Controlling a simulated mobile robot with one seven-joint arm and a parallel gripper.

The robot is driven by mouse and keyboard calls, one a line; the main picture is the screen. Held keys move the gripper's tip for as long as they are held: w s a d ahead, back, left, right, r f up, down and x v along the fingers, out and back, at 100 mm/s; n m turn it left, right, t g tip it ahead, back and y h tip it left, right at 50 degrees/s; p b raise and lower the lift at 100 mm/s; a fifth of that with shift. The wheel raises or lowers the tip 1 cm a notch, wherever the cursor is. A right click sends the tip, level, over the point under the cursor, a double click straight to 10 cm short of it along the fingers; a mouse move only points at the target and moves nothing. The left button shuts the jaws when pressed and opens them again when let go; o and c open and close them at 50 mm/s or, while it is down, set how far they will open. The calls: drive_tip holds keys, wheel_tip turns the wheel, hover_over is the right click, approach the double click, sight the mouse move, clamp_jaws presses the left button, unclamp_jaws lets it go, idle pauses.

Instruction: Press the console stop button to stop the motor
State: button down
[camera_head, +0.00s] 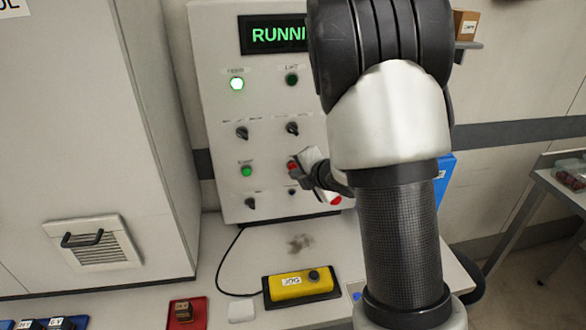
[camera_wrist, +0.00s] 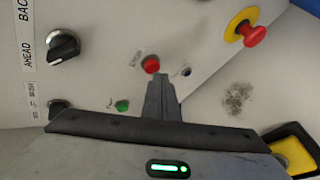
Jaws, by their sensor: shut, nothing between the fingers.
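The console (camera_head: 220,130) is a light grey panel, and its display (camera_head: 272,34) shows green "RUNNI" before my arm hides the rest. A small red button, likely the stop button, shows in the wrist view (camera_wrist: 151,64) and in the head view (camera_head: 292,165). My gripper (camera_wrist: 160,78) is shut and empty, its fingertips right beside the red button. I cannot tell whether they touch it. A green button shows in the wrist view (camera_wrist: 122,105) and the head view (camera_head: 246,171). In the head view my arm hides the console's right side.
A large red mushroom button (camera_wrist: 252,35) on a yellow ring sits on the panel. Black knobs (camera_wrist: 62,46) are close by. A yellow JOG box (camera_head: 300,285) lies on the bench below. A grey cabinet (camera_head: 90,150) stands left.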

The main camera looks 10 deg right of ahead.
drive_tip(key=shift+w, duration=0.45)
idle(0.6)
drive_tip(key=shift+s, duration=0.15)
drive_tip(key=shift+s+b, duration=0.45)
drive_tip(key=shift+s, duration=0.25)
drive_tip(key=s+b, duration=0.1)
drive_tip(key=s, duration=0.4)
drive_tip(key=shift+b, duration=0.4)
drive_tip(key=shift+r, duration=0.1)
